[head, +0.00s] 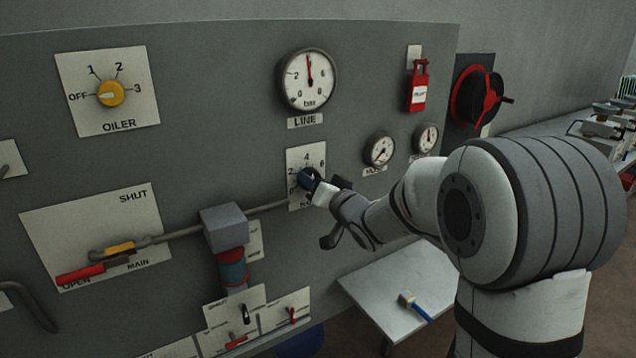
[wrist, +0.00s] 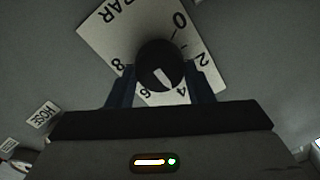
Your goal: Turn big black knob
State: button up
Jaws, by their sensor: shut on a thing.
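The big black knob (wrist: 158,62) is round, with a white pointer mark, on a white dial plate (wrist: 112,28) marked BAR with numbers from 0 to 8. In the wrist view its pointer is directed between 4 and 6. My gripper (wrist: 162,75) is shut on the knob, one dark blue finger at each side. In the head view my gripper (head: 311,184) is at the plate (head: 306,158) below the LINE gauge, and it covers much of the knob and the plate's lower part.
The LINE gauge (head: 307,80) is above, with two small gauges to the right. A yellow OILER knob (head: 111,93) is at upper left. A grey block (head: 224,227) on a pipe and a MAIN lever (head: 80,273) are at lower left. A brush (head: 414,307) lies on a low table.

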jog(key=shift+r, duration=0.3)
jog(key=o, duration=0.6)
jog(key=shift+w, duration=0.1)
jog(key=o, duration=0.4)
jog(key=shift+f, duration=0.2)
jog(key=b+v, duration=0.1)
jog(key=v, duration=0.7)
jog(key=shift+w, duration=0.1)
